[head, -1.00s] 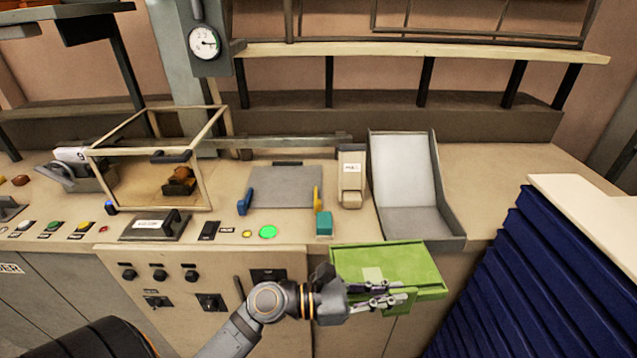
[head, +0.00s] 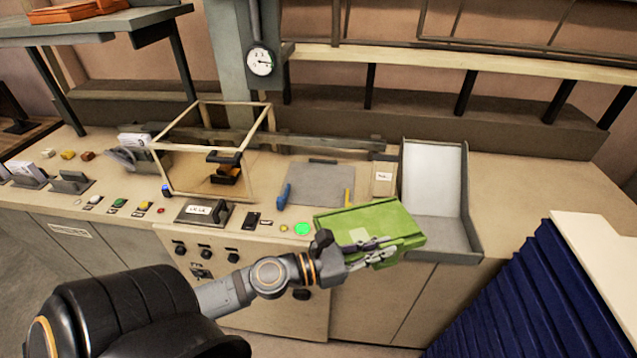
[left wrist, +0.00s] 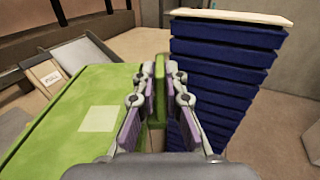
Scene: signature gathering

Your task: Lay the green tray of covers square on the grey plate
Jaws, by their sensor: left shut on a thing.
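The green tray (head: 385,218) is held in front of the bench's front edge, below and right of the grey plate. My left gripper (head: 380,250) is shut on the tray's near side. In the left wrist view the fingers (left wrist: 160,105) pinch a green upright rim, and the tray (left wrist: 75,110) spreads to the left with a pale square on it. The grey plate (head: 320,185) lies bare on the bench top, with a blue piece (head: 284,195) at its left and a yellow piece (head: 347,198) at its right. My right gripper is not in view.
A sloped metal chute (head: 435,190) stands right of the plate, with a small beige box (head: 384,178) between. A framed clear guard (head: 215,150) stands to the left. A glowing green button (head: 302,229) is near the front edge. A stack of blue trays (head: 510,295) rises at right.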

